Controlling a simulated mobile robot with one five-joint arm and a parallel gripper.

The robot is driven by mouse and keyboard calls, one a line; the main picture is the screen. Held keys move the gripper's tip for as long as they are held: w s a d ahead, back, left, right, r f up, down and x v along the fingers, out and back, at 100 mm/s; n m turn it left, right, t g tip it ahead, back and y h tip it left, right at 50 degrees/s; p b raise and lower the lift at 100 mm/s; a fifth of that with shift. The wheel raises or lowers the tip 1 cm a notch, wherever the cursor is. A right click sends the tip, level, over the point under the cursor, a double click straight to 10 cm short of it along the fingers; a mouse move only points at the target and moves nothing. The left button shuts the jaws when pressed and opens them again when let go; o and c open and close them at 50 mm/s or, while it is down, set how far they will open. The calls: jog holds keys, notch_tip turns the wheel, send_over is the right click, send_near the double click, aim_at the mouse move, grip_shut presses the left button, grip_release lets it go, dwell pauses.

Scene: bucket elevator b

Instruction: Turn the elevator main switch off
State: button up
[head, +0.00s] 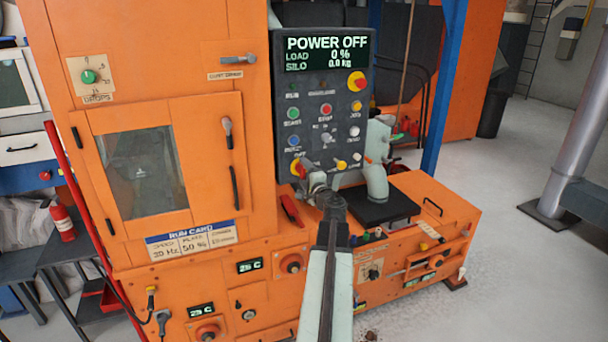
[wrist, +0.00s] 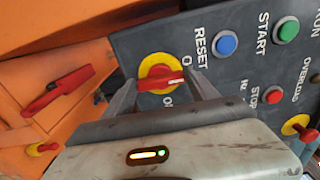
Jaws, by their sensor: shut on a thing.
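The main switch (head: 297,169) is a red rotary handle on a yellow disc at the lower left of the dark control panel (head: 325,100). In the wrist view the red handle (wrist: 160,84) lies nearly level across its yellow disc, with partly hidden lettering around it. My gripper (head: 311,177) is at the switch, its fingers on the handle's two ends. In the wrist view my gripper (wrist: 161,82) is shut on the handle. The display (head: 327,52) reads POWER OFF, load 0 %, silo 0.0 kg.
Reset (wrist: 224,43), start (wrist: 286,29) and stop (wrist: 271,94) buttons sit close by on the panel. A red lever (head: 291,210) stands on the orange cabinet below left.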

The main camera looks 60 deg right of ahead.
jog(key=shift+n, duration=0.3)
jog(key=o, duration=1.4)
jog(key=shift+c, duration=0.2)
jog(key=v, duration=0.7)
jog(key=shift+s+a, duration=0.25)
jog(key=shift+a, duration=0.05)
